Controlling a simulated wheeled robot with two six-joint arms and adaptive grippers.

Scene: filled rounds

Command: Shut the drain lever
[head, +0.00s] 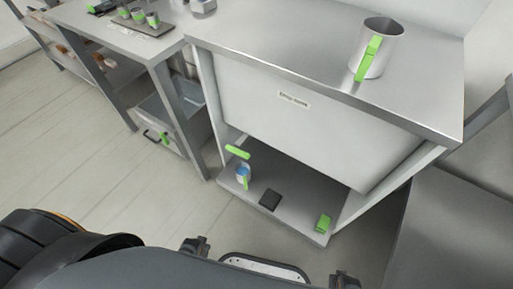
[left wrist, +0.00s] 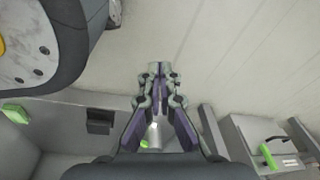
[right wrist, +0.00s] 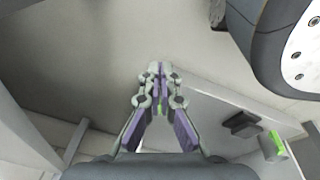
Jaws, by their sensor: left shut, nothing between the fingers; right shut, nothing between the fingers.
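A green bar (head: 237,151), which looks like the drain lever, lies roughly crosswise below the lower left corner of the white labelled panel (head: 300,110). Just under it a small vessel with blue in it (head: 243,172) and a green handle stands on the low shelf. My left gripper (left wrist: 158,68) is shut and empty, over pale floor in its wrist view. My right gripper (right wrist: 159,70) is shut and empty in its own wrist view. Both are apart from the green bar. I cannot tell from these frames how far the bar is turned.
The low shelf (head: 300,215) also holds a dark block (head: 270,200) and a green block (head: 323,223). A steel mug (head: 381,50) with a green handle stands on the top. A grey bin (head: 165,140) sits at left. Floor in front is clear.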

